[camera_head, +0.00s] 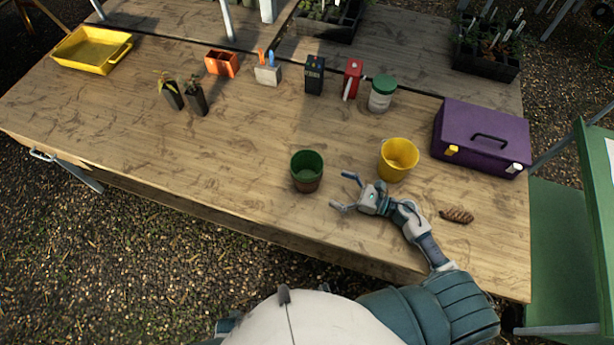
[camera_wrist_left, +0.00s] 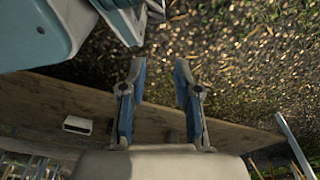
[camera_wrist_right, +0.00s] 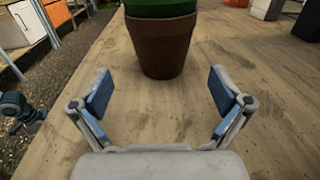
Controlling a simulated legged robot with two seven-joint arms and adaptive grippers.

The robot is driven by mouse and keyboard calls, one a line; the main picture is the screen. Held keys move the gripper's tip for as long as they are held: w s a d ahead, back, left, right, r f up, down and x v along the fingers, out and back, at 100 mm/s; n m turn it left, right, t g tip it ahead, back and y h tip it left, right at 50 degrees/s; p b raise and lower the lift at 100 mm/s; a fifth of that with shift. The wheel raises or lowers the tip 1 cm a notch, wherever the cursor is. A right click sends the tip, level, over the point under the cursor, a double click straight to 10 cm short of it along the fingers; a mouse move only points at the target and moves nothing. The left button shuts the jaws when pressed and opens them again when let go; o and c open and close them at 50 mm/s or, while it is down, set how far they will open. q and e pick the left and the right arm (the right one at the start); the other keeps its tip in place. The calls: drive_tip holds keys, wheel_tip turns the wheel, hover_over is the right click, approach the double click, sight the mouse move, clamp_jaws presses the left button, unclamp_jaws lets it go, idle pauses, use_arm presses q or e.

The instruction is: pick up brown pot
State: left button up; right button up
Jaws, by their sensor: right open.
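The brown pot (camera_head: 306,181) stands upright on the wooden table, with a green pot (camera_head: 307,162) nested in its top. In the right wrist view the brown pot (camera_wrist_right: 162,44) is straight ahead, with the green rim (camera_wrist_right: 160,8) above it, cut off by the top edge. My right gripper (camera_head: 339,190) is open and empty just right of the brown pot, low over the table. Its two blue-padded fingers (camera_wrist_right: 158,90) point at the pot and do not touch it. My left gripper (camera_wrist_left: 158,85) shows only in its wrist view, open and empty, beside the table's edge.
A yellow pot (camera_head: 398,160) stands just behind my right gripper. A purple toolbox (camera_head: 481,137) and a brown cone-like object (camera_head: 457,215) are to the right. A white jar with a green lid (camera_head: 381,93) stands farther back. The table left of the brown pot is clear.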

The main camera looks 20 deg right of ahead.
approach(297, 172)
drive_tip(key=shift+w+a+r+p, duration=0.1)
drive_tip(key=shift+w+a+p, duration=0.1)
drive_tip(key=shift+a, duration=0.15)
drive_tip(key=shift+w+a+r+p, duration=0.1)
drive_tip(key=shift+a+p, duration=0.05)
drive_tip(key=shift+a, duration=0.15)
drive_tip(key=p+x, duration=0.1)
drive_tip(key=x, duration=0.4)
drive_tip(key=shift+w+d, duration=0.1)
use_arm(q)
drive_tip(key=s+f, duration=0.2)
drive_tip(key=s, duration=0.1)
drive_tip(key=s+f, duration=0.1)
drive_tip(key=shift+s+a+f, duration=0.15)
drive_tip(key=shift+s+a, duration=0.2)
drive_tip(key=shift+a, duration=0.05)
use_arm(e)
drive_tip(key=c, duration=0.8)
drive_tip(key=shift+c, duration=0.2)
